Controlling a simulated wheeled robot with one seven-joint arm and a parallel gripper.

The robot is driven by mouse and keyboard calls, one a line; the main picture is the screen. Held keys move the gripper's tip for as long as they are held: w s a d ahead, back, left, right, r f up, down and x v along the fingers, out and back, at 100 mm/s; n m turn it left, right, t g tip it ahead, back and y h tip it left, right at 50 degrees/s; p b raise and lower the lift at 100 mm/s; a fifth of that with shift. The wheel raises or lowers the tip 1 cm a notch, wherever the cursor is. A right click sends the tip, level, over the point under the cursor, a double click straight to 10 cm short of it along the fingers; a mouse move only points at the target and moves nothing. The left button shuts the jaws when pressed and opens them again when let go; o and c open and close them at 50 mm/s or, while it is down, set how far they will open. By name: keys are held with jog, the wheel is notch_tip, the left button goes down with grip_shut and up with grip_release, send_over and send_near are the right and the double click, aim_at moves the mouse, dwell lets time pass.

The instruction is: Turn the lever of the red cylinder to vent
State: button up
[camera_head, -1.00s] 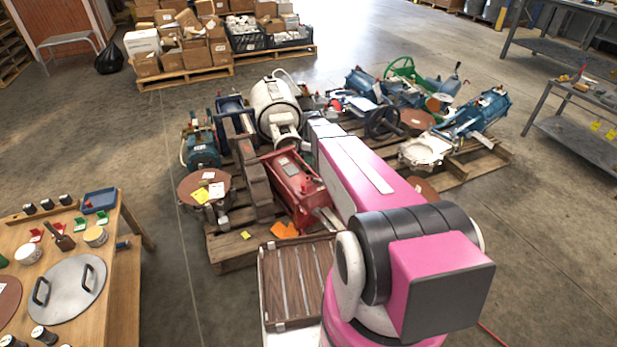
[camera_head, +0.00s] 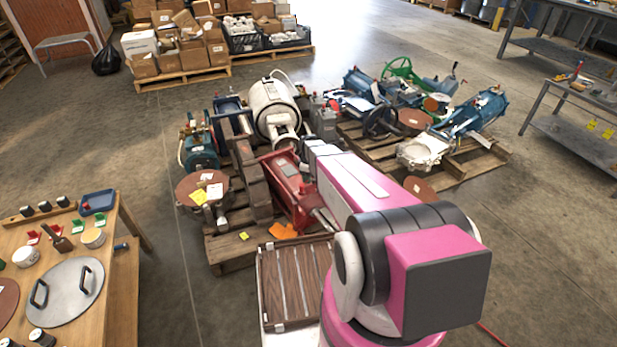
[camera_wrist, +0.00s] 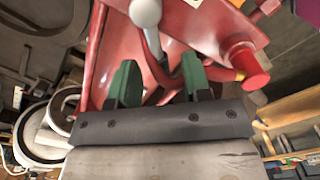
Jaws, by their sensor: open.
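The red cylinder (camera_head: 289,187) lies on the near pallet in the head view, partly behind my pink arm. In the wrist view, its red body (camera_wrist: 205,28) fills the upper middle. A lever (camera_wrist: 152,38) with a pale round knob and a grey shaft points toward the top of the wrist view. My gripper (camera_wrist: 160,68) is open, with its two green fingertips apart. The lever's shaft runs down toward the gap between them; I cannot tell whether either finger touches it. My gripper is hidden in the head view. No vent marking is readable.
A red round fitting (camera_wrist: 250,70) sits just right of the fingers. A white tank (camera_head: 271,105) and a rusty flange disc (camera_head: 202,187) crowd the same pallet (camera_head: 232,250). A wooden table (camera_head: 120,262) stands at left. Open floor lies between them.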

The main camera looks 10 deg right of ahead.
grip_shut()
jog(key=shift+w, duration=0.1)
jog(key=m, duration=0.1)
jog(key=w+d+m, duration=0.1)
jog(key=m, duration=0.1)
jog(key=shift+w+d+m, duration=0.2)
jog(key=shift+d+m, duration=0.1)
jog(key=shift+m, duration=0.5)
jog(key=shift+w+d+m, duration=0.15)
jog(key=shift+d+m, duration=0.1)
jog(key=shift+m, duration=0.55)
jog(key=shift+w+d+m, duration=0.2)
jog(key=shift+d+m, duration=0.1)
jog(key=shift+m, duration=0.5)
